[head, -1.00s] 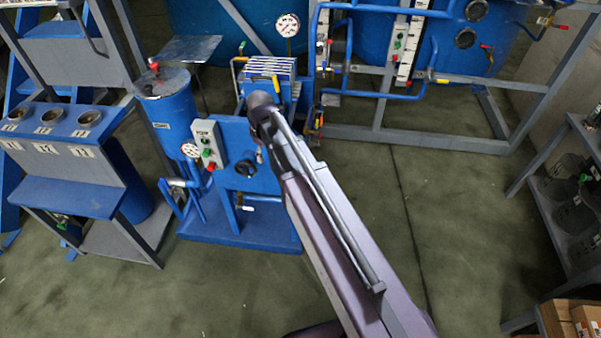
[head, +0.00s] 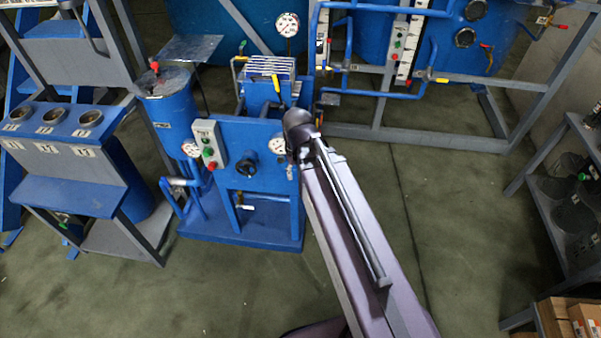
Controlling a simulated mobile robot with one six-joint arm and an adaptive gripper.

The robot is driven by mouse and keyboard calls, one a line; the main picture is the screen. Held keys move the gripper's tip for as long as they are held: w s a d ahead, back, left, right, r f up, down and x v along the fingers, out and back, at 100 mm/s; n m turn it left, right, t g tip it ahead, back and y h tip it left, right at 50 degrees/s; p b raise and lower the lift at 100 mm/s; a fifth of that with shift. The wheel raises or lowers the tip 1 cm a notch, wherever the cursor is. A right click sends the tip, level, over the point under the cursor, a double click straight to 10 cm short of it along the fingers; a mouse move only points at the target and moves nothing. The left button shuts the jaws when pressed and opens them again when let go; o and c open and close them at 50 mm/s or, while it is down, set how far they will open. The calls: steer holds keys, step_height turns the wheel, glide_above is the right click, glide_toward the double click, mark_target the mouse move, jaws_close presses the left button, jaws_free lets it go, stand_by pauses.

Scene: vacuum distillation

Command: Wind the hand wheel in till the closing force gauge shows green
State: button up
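The blue filter press (head: 225,135) stands left of centre in the head view, with a stack of pale plates (head: 270,67) at its top. A dark round part that looks like the hand wheel (head: 247,168) sits on its front plate. My gripper is hidden behind my arm, which reaches up to the right side of the press.
A control box (head: 209,144) with green and red buttons is on the press's left. Another gauge (head: 191,148) is beside it, and one more (head: 287,24) stands above the plates. A blue tank (head: 168,105) stands left. Floor right of my arm is clear up to the grey shelf (head: 560,215).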

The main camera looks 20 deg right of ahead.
steer(key=shift+s+d+m, duration=0.25)
steer(key=shift+s+m, duration=0.05)
steer(key=shift+s, duration=0.2)
stand_by(0.4)
steer(key=n+b, duration=0.2)
steer(key=n, duration=1)
glide_above(246, 176)
steer(key=shift+w+d+f, duration=0.15)
steer(key=shift+f, duration=0.3)
steer(key=shift+w+d+f, duration=0.1)
steer(key=shift+f, duration=0.35)
steer(key=shift+w+a+n, duration=0.2)
steer(key=shift+a+n, duration=0.15)
steer(key=shift+n, duration=0.05)
steer(key=shift+f, duration=0.25)
step_height(246, 176, down, 13)
steer(key=b, duration=1.3)
steer(key=shift+f+b, duration=0.2)
steer(key=shift+b, duration=0.15)
